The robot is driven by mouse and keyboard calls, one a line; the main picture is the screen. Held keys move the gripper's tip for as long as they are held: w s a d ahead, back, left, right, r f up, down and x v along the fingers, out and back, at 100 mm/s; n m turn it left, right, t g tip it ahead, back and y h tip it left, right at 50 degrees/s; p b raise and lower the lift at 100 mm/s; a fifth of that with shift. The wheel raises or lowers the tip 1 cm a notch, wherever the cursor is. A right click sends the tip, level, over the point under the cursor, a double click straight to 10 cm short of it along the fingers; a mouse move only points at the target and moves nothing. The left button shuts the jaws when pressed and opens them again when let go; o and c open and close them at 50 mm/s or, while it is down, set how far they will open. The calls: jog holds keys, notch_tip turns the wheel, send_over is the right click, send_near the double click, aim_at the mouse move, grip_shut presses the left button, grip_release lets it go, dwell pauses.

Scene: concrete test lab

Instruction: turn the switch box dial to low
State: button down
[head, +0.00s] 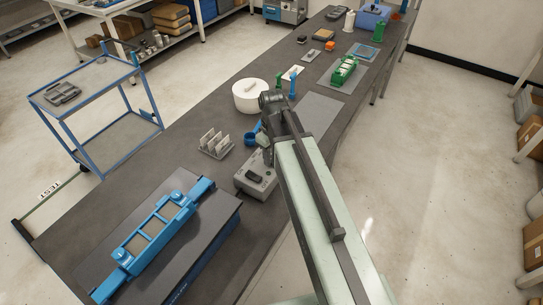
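The switch box (262,184) is a small light grey box on the dark bench, left of my arm. A dark dial or knob (255,176) shows on its top face; its setting and any labels are too small to read. My arm reaches in from the lower right. My gripper (266,149) appears at the arm's far end, just beyond the back of the switch box and apart from the dial. Its fingers are small and partly hidden by the arm, so their opening cannot be told. The arm covers the area to the right of the box.
A blue fixture (155,235) on a dark block stands at front left. A grey slotted rack (215,144), a blue ring-shaped piece (250,138) and a white round container (250,96) stand near the box. Green parts (344,71) lie farther back. A blue cart (98,92) stands left.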

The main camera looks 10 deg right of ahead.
jog(key=c, duration=0.9)
grip_release()
jog(key=shift+c, duration=0.2)
notch_tip(320, 180, up, 8)
jog(key=p, duration=0.8)
jog(key=shift+f, duration=0.1)
